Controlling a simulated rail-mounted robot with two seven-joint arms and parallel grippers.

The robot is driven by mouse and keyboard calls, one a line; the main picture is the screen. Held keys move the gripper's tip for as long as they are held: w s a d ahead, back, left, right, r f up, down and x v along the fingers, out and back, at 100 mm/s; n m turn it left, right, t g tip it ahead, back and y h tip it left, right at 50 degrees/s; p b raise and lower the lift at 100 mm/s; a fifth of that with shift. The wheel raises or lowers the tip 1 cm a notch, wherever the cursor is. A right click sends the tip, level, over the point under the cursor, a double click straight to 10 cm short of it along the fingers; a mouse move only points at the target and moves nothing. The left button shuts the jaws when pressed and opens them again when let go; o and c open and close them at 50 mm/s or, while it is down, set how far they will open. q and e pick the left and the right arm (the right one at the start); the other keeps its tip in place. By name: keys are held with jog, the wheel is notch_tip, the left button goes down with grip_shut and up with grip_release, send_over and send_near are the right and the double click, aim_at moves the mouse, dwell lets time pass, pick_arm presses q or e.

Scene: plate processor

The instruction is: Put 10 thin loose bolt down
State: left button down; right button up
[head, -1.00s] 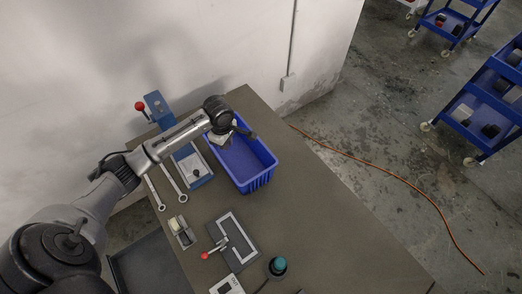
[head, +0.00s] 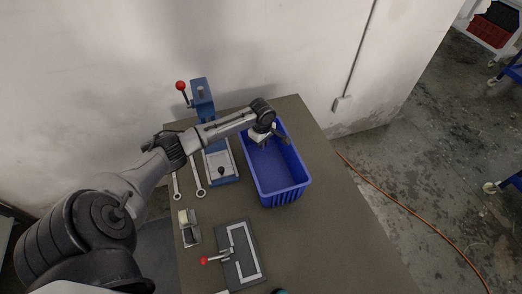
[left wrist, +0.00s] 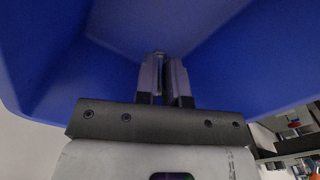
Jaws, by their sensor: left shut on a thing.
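My left gripper (head: 268,140) is over the far end of the blue bin (head: 290,198), its fingers pointing down into it. In the left wrist view the fingers (left wrist: 164,75) are shut on a small, thin grey bolt (left wrist: 158,72), with the bin's blue walls (left wrist: 60,60) around them. The bolt is too small to make out in the head view. The part of the bin floor that shows is bare blue; the far end is hidden by the gripper. My right gripper is not in view.
A blue press with a red knob (head: 202,100) stands left of the bin. Two wrenches (head: 198,178) lie beside it. A dark fixture with a red-knobbed clamp (head: 241,262) lies nearer. The grey table (head: 330,240) is clear to the right.

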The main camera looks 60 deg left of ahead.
aim_at(260, 153)
pick_arm(q)
jog(key=shift+w+a+f, duration=0.15)
jog(key=shift+a+f, duration=0.15)
jog(key=shift+a, duration=0.2)
jog(key=shift+w+a+f, duration=0.1)
jog(key=shift+a+f, duration=0.15)
jog(key=shift+a, duration=0.2)
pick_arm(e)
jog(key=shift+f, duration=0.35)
pick_arm(q)
jog(key=shift+f+b, duration=0.9)
jog(key=shift+f, duration=1.15)
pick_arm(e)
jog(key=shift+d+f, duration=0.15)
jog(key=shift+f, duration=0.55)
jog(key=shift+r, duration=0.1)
pick_arm(q)
jog(key=c, duration=1.2)
grip_release()
jog(key=shift+f, duration=0.1)
pick_arm(e)
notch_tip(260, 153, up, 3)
jog(key=p, duration=0.3)
pick_arm(q)
jog(key=shift+r, duration=6.15)
